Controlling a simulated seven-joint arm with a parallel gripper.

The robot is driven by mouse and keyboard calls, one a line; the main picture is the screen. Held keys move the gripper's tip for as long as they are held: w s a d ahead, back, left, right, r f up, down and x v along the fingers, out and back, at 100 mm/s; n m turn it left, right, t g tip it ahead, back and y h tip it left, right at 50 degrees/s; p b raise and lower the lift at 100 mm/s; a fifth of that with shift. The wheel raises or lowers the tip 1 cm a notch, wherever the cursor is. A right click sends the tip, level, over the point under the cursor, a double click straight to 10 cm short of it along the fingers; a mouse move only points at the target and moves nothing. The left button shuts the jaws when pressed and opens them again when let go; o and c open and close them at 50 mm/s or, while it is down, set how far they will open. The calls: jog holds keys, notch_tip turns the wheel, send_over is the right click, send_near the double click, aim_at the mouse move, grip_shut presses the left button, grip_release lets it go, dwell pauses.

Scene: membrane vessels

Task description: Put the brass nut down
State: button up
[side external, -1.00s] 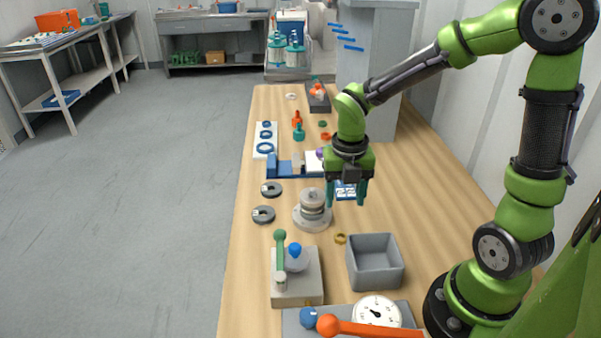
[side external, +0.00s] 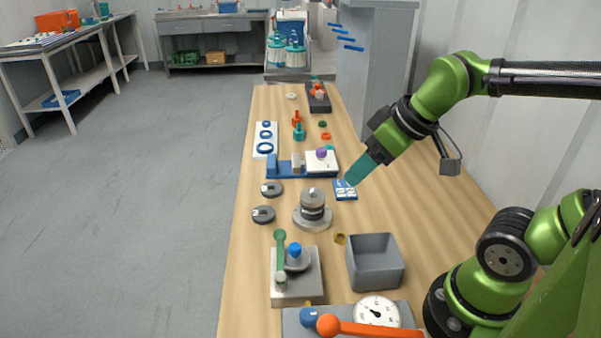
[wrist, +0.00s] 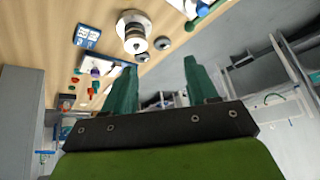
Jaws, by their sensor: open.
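The small brass nut (side external: 340,239) lies on the wooden table, just left of the grey open box (side external: 375,262) and below the round metal vessel (side external: 313,211). My gripper (side external: 358,172) is raised and tilted at the right of the table, above and behind the nut and apart from it. In the wrist view my gripper (wrist: 157,75) shows two teal fingers spread apart with nothing between them. The metal vessel also shows in the wrist view (wrist: 134,30). I cannot make out the nut in the wrist view.
A blue card (side external: 345,190) lies near the fingertips. Two dark discs (side external: 263,214) lie left of the vessel. A fixture with a green lever (side external: 280,255) and a dial gauge (side external: 377,311) stand at the front. The table's right side is largely clear.

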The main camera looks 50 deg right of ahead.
jog(key=m, duration=0.1)
jog(key=s+r+m, duration=0.1)
jog(key=m, duration=0.1)
jog(key=m+t, duration=0.1)
jog(key=m, duration=0.1)
jog(key=shift+s+a+r+y, duration=0.2)
jog(key=shift+a+y, duration=0.15)
jog(key=shift+y, duration=0.05)
